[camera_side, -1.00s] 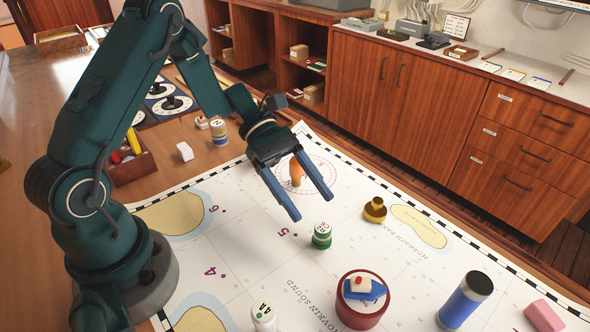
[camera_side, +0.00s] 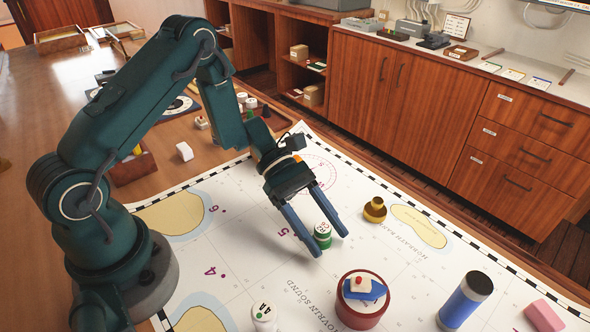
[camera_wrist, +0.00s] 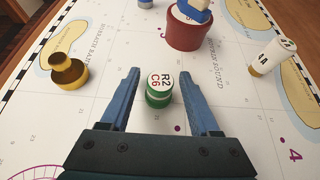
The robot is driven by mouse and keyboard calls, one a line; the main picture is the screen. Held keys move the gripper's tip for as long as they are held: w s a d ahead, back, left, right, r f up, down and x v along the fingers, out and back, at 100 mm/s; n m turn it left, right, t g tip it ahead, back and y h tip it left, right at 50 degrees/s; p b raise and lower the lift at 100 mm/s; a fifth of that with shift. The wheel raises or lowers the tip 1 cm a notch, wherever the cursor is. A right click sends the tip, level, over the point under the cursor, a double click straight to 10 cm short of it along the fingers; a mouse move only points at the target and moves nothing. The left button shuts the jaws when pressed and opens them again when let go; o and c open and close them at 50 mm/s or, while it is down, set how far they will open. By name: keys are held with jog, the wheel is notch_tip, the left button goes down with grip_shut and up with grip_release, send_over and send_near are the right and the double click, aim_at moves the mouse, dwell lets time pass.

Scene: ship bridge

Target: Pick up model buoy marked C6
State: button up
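The model buoy marked C6 (camera_wrist: 159,90) is a small green and white cylinder. Its white top reads "R2" in black and "C6" in red in the wrist view. It stands upright on the chart, and in the side view (camera_side: 323,236) it shows between the fingers. My gripper (camera_side: 333,245) is open, its two blue fingers pointing down and forward. In the wrist view the fingers (camera_wrist: 155,84) lie to the left and right of the buoy, with a gap on each side. I cannot tell how far the fingertips are above the chart.
A red round container (camera_side: 362,312) with a blue and white toy boat on top stands near the buoy. A brass piece (camera_side: 375,210), a white buoy marked 4A (camera_side: 264,316), a blue cylinder (camera_side: 464,302) and a pink block (camera_side: 544,317) stand around on the chart (camera_side: 290,262).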

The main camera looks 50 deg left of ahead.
grip_shut()
jog(key=shift+r, duration=0.1)
